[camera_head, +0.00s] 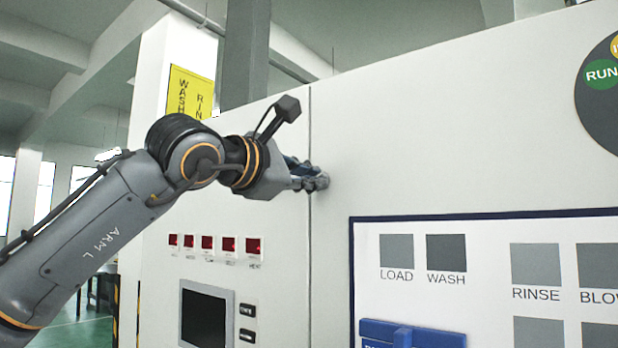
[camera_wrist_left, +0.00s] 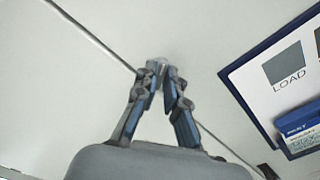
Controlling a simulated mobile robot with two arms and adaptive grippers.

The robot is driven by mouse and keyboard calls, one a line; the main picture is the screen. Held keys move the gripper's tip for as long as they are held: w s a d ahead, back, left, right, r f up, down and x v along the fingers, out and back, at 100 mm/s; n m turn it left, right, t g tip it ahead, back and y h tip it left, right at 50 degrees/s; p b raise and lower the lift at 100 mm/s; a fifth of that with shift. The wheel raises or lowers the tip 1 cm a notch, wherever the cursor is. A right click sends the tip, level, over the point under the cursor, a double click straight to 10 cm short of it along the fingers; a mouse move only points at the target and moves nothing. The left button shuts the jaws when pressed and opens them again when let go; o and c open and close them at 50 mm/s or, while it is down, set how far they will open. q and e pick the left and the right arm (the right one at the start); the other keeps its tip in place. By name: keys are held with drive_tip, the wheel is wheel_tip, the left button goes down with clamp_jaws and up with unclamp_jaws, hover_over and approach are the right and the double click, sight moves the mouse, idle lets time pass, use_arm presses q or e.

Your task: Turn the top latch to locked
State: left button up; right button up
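The top latch (camera_wrist_left: 157,64) shows in the left wrist view only as a small pale grey piece at my fingertips, on the seam of the white machine front. Most of it is hidden by the fingers, so I cannot tell which way it is turned. My left gripper (camera_wrist_left: 161,76) has its two blue-padded fingers drawn close together on the latch. In the head view the left gripper (camera_head: 320,182) reaches the panel seam from the left, and the latch is hidden behind it. My right gripper is in neither view.
A blue-framed board (camera_head: 440,235) with LOAD, WASH and RINSE squares is on the panel at right, with a blue holder (camera_head: 410,333) below. Red displays (camera_head: 207,243) and a dark screen (camera_head: 204,318) are below my arm. A yellow sign (camera_head: 191,92) is behind.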

use_arm(q)
drive_tip(key=o, duration=0.4)
drive_tip(key=shift+s, duration=0.1)
drive_tip(key=v, duration=1.2)
